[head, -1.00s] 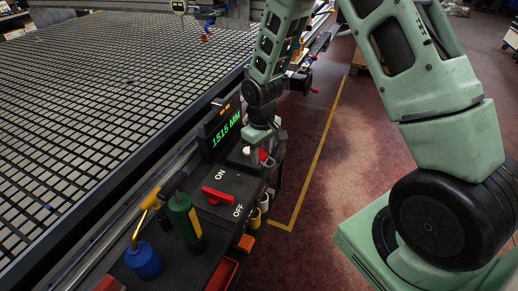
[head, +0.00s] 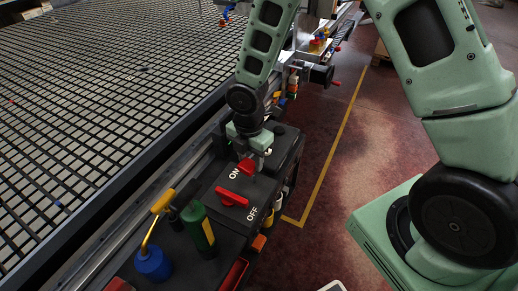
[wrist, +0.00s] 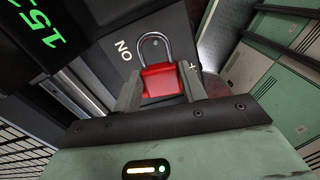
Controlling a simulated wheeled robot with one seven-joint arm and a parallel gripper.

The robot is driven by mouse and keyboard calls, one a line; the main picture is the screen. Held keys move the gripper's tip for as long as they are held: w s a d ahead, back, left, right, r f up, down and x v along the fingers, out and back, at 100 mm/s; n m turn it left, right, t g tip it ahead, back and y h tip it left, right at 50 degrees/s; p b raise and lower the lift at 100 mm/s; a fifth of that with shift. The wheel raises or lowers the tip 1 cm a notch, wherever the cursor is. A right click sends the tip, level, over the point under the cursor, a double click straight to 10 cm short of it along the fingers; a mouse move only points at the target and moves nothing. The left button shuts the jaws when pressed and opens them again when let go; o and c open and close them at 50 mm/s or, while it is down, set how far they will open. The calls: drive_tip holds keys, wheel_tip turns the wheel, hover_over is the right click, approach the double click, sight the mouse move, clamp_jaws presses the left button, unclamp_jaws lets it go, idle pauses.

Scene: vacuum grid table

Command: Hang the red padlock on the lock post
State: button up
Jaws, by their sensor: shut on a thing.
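My gripper (wrist: 160,75) is shut on the red padlock (wrist: 160,82), with a finger on each side of its body. The padlock's metal shackle points away from my palm, over the dark face of the control box (wrist: 103,62). In the head view my gripper (head: 252,152) is above the box beside the ON label, and the padlock (head: 246,166) shows as a small red patch under it. I cannot make out the lock post for certain in either view. Whether the shackle touches anything is unclear.
A red rotary switch (head: 231,197) sits between ON and OFF on the box. The grid table (head: 90,110) is left. Open floor (head: 325,190) lies right, with a yellow line.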

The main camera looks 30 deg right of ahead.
drive_tip(key=shift+s+a+n, duration=0.2)
drive_tip(key=shift+a+n, duration=0.25)
drive_tip(key=shift+n, duration=0.35)
drive_tip(key=shift+r, duration=0.1)
drive_tip(key=shift+f+b, duration=3.05)
drive_tip(key=shift+f, duration=1.55)
drive_tip(key=o, duration=1.2)
drive_tip(key=shift+c, duration=0.2)
